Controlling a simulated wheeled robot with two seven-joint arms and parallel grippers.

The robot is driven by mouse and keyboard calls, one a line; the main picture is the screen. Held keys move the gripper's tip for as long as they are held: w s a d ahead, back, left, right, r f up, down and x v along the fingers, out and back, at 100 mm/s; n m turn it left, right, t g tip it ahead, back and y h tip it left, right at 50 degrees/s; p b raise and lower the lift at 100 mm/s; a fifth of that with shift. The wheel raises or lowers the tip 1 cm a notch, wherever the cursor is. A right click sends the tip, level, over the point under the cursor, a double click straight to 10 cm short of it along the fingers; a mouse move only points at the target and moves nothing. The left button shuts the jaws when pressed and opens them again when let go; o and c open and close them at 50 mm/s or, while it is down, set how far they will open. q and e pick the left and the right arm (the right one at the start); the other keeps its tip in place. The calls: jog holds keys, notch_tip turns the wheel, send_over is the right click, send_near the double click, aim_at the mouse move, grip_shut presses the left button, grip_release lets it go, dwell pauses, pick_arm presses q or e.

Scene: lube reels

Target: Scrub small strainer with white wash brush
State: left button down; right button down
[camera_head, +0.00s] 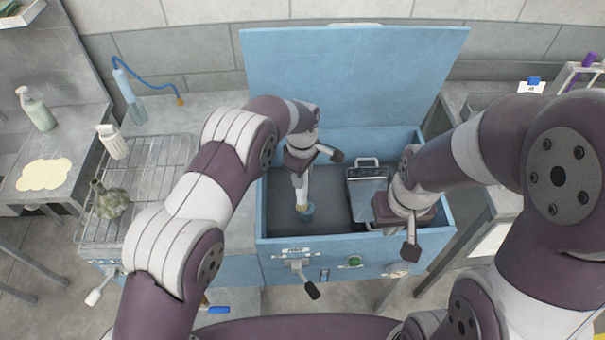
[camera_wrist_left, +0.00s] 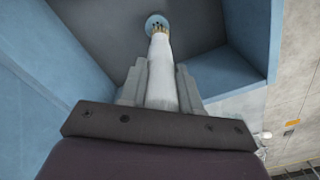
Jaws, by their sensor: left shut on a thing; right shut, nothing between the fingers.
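The white wash brush (camera_head: 301,188) is in my left gripper (camera_head: 299,173), which is shut on its handle inside the blue tub. In the left wrist view, the white brush (camera_wrist_left: 163,75) points away between the fingers of my left gripper (camera_wrist_left: 160,88). Its far end meets a small round blue piece with dark holes, apparently the small strainer (camera_wrist_left: 153,20). In the head view the strainer (camera_head: 307,213) shows low in the tub, at the brush's lower end. Bristle contact is too small to tell. My right gripper (camera_head: 376,227) is shut and empty at the tub's right side; its fingers are partly hidden.
The blue tub (camera_head: 262,220) has walls around both grippers and a raised lid (camera_head: 350,75) behind. A metal container (camera_head: 367,183) with a handle stands in its right part. A wire rack (camera_head: 160,165) holds a greenish vessel (camera_head: 110,200) at left. A spray bottle (camera_head: 37,108) stands farther left.

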pick_arm(q)
jog(key=d+b, duration=0.1)
jog(key=d, duration=0.2)
jog(key=shift+d, duration=0.1)
